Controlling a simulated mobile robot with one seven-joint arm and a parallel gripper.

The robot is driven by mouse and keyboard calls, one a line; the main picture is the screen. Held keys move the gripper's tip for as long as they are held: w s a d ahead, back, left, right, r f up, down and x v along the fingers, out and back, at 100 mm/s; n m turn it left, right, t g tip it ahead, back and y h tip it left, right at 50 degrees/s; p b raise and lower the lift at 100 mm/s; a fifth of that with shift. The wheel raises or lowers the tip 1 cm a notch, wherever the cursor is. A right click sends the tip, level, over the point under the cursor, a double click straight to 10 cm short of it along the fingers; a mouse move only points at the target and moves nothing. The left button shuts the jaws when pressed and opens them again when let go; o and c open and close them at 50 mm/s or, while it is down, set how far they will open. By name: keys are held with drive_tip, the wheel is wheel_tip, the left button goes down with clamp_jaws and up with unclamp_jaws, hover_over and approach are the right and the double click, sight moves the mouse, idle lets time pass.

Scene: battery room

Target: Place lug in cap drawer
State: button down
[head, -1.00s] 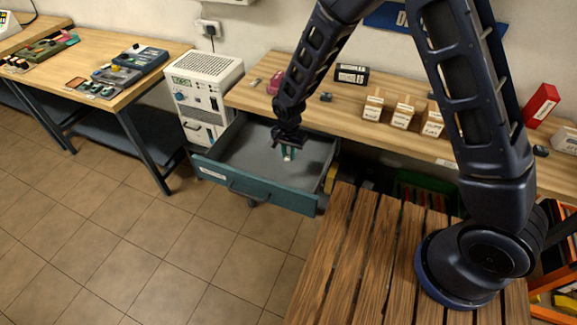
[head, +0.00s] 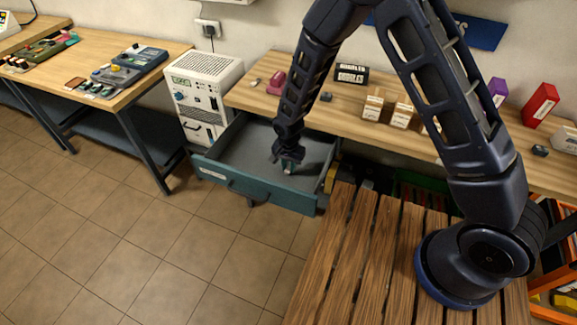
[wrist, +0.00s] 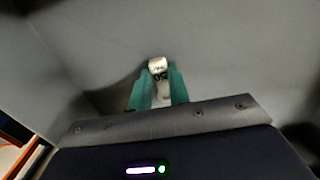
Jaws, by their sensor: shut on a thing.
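The teal drawer (head: 252,187) stands pulled open under the wooden bench, with a grey floor inside. My gripper (head: 288,168) is down inside the drawer, towards its right side. In the wrist view, my gripper's green fingers (wrist: 161,88) are shut on the lug (wrist: 158,65), a small pale metal piece with dark marks on its end. The grey drawer floor (wrist: 220,60) lies around it. I cannot tell whether the lug touches the floor. In the head view the lug is too small to make out clearly.
A white power unit (head: 205,85) stands left of the drawer. A slatted wooden top (head: 365,260) lies at the front right.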

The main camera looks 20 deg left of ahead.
drive_tip(key=shift+f, duration=0.1)
drive_tip(key=c, duration=1.3)
unclamp_jaws()
wheel_tip(320, 180, up, 12)
drive_tip(key=shift+r, duration=0.1)
